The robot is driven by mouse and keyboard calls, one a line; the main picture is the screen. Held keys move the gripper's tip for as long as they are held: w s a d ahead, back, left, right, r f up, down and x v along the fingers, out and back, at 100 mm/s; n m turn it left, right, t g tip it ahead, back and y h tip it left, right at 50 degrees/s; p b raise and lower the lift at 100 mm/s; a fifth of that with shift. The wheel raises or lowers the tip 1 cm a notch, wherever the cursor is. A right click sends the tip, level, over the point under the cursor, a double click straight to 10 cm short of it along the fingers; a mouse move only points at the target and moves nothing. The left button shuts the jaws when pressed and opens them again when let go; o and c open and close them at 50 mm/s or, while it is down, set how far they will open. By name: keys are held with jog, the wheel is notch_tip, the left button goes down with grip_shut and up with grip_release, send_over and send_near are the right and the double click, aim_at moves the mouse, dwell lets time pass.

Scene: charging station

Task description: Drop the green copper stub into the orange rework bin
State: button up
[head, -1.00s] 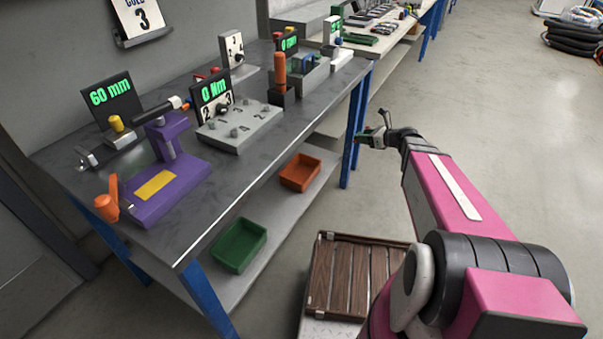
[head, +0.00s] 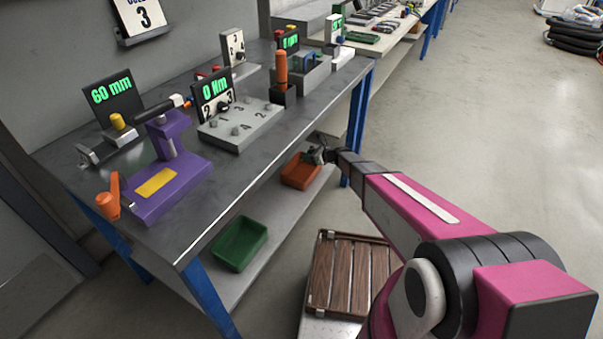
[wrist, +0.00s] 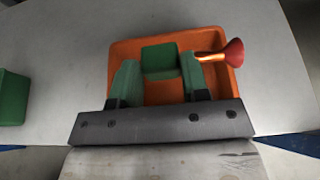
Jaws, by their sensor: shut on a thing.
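The orange rework bin (head: 295,178) sits on the bench's lower shelf, and it fills the middle of the wrist view (wrist: 227,90). My gripper (head: 318,155) is at the bin's far right side in the head view. In the wrist view my gripper (wrist: 160,75) is over the bin, with its two fingers around the green copper stub. The exact height above the bin cannot be told. The stub is too small to make out in the head view.
A green bin (head: 239,244) stands on the same shelf, nearer, and shows at the left of the wrist view (wrist: 12,97). The bench top (head: 225,200) is above the shelf, with a blue leg (head: 357,125) close to my arm. Bare shelf lies between the bins.

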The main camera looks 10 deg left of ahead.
jog(key=shift+f, duration=2.8)
jog(key=o, duration=1)
jog(key=v, duration=1.1)
jog(key=shift+f, duration=0.1)
